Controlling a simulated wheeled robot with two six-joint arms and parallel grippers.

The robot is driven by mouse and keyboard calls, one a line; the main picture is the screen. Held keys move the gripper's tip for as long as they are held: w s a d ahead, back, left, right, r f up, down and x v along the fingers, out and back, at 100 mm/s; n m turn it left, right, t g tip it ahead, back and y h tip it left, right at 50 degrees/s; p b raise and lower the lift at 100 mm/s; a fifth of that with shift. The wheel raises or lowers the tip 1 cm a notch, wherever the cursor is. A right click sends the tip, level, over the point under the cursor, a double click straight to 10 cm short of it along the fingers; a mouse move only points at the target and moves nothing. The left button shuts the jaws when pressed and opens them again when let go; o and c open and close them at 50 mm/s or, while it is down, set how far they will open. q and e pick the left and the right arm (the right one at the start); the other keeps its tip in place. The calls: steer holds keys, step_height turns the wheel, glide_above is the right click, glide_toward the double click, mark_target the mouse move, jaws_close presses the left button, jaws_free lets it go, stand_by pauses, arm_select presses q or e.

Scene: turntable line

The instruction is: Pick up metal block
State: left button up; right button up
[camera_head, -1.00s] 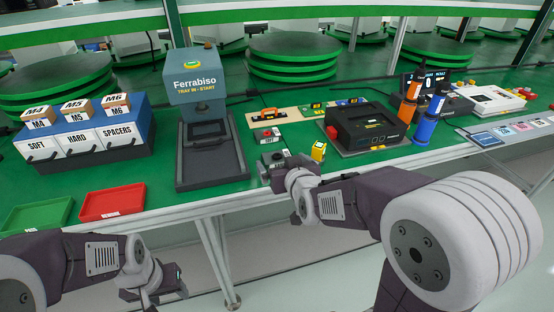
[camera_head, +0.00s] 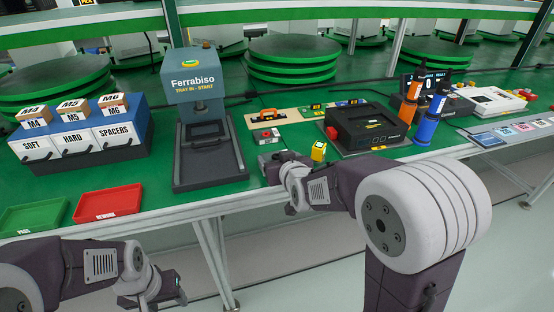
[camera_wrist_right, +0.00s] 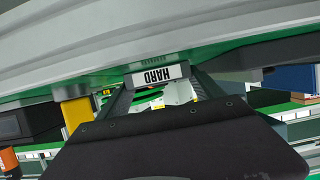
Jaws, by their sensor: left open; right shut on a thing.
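The metal block, a small grey block with a white HARD label, shows in the right wrist view (camera_wrist_right: 157,75) between the two fingers. In the head view only part of the grey block (camera_head: 265,161) shows at the front of the green bench, in front of the red-button box. My right gripper (camera_head: 276,165) is shut on this block; its fingers are partly hidden by the wrist. From the head view I cannot tell whether the block touches the bench. My left gripper (camera_head: 180,291) is open and empty, low in front of the bench edge.
A yellow block (camera_head: 319,151) stands just right of my right gripper. The red-button box (camera_head: 266,136) lies behind it. The Ferrabiso press (camera_head: 207,160) stands to the left, and a black machine (camera_head: 368,128) to the right. Red (camera_head: 108,202) and green (camera_head: 32,216) trays lie at the front left.

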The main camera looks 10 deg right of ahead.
step_height(320, 180, up, 4)
steer(key=shift+r+p, duration=0.1)
steer(key=shift+p, duration=1.1)
steer(key=shift+s+d+r, duration=0.1)
steer(key=shift+d+r, duration=0.15)
steer(key=s+d+r, duration=0.1)
steer(key=s+d+r+p, duration=0.1)
steer(key=d, duration=0.1)
steer(key=shift+s+d+r, duration=0.25)
steer(key=shift+r, duration=0.1)
steer(key=s+d+r+p, duration=0.3)
steer(key=s+d+p, duration=0.1)
steer(key=d+p, duration=0.1)
steer(key=shift+d+r+p, duration=0.3)
steer(key=shift+r+p, duration=0.05)
steer(key=shift+p, duration=0.3)
steer(key=shift+a, duration=0.1)
